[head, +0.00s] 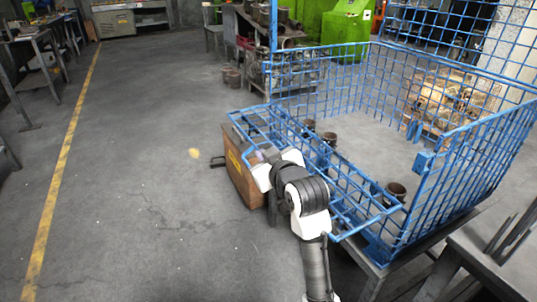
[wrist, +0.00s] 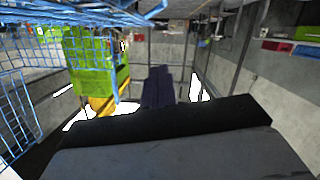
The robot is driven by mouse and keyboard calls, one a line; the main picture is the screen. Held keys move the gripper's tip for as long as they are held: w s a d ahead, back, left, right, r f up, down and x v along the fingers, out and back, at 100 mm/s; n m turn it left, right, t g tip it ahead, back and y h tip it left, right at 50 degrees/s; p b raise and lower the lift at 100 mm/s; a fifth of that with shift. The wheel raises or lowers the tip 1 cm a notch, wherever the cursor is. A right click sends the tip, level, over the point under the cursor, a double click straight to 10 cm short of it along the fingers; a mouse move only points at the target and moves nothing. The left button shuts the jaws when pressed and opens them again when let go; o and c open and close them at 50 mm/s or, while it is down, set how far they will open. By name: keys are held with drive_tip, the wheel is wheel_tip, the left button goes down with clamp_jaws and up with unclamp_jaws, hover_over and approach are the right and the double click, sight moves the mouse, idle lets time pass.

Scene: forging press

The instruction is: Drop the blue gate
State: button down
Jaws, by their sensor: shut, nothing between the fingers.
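The blue gate (head: 338,182) is a wire-mesh panel on the near-left side of the blue mesh cage (head: 478,150). It leans outward and down, with its outer edge out over the floor side. My gripper (head: 260,157) is at the gate's outer edge, toward its far end, with my arm crossing in front of part of the gate. Its fingers (wrist: 160,88) look dark and close together in the wrist view, with nothing between them. I cannot tell whether they touch the gate. Blue mesh also fills the upper left of the wrist view.
A brown wooden box (head: 240,172) stands on the floor beside the gate. Several dark round parts, one a cup (head: 396,190), sit along the cage's near side. A metal table (head: 500,250) is at the lower right.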

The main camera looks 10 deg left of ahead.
wheel_tip(320, 180, down, 7)
drive_tip(key=n+b, duration=0.1)
drive_tip(key=b, duration=0.3)
drive_tip(key=shift+s+a, duration=0.3)
drive_tip(key=shift+a, duration=0.1)
drive_tip(key=shift+r, duration=0.2)
